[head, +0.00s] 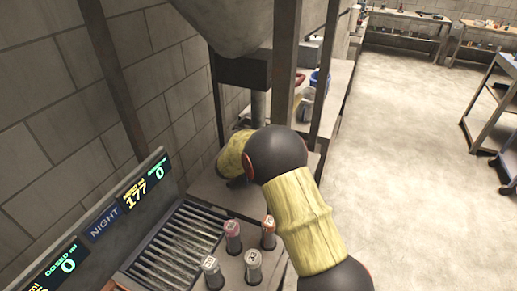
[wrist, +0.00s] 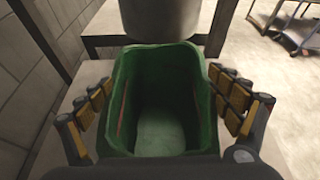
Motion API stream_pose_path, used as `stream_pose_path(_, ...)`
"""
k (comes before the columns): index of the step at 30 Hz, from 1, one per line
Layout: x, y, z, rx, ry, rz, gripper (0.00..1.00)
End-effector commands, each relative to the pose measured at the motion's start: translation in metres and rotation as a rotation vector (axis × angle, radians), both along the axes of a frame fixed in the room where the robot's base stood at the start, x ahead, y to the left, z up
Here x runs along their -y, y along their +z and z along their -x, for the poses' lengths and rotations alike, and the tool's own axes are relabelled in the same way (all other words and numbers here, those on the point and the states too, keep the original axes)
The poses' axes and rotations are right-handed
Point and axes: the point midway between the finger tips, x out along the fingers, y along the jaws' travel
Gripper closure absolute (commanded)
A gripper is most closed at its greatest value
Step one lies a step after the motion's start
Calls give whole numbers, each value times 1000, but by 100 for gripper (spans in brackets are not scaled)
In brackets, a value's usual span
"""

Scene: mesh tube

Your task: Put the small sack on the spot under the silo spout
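In the wrist view an open-topped green sack (wrist: 161,133) stands upright between the two fingers of my gripper (wrist: 161,80). I look down into it, and it appears empty. The fingertips are close to its left and right sides; whether they press on it I cannot tell. The grey silo spout (wrist: 160,17) hangs just beyond and above the sack's far rim. In the head view the silo (head: 228,22) is at the top, with a dark spout block (head: 243,71) below it. My arm hides the gripper and the sack there. The spot under the spout is not clearly visible.
Several small canisters (head: 252,266) stand beside a slatted grate (head: 180,245) in front of my arm. A display panel (head: 103,220) runs along the left. Upright posts (head: 284,60) frame the silo. Buckets (head: 307,100) stand on a bench behind. Open floor (head: 400,130) lies right.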

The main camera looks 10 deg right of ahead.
Motion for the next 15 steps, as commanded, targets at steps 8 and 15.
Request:
stream_pose_path(8,0,1,0,0,0,0,0)
stream_pose_path(15,0,2,0,0,0,0,0)
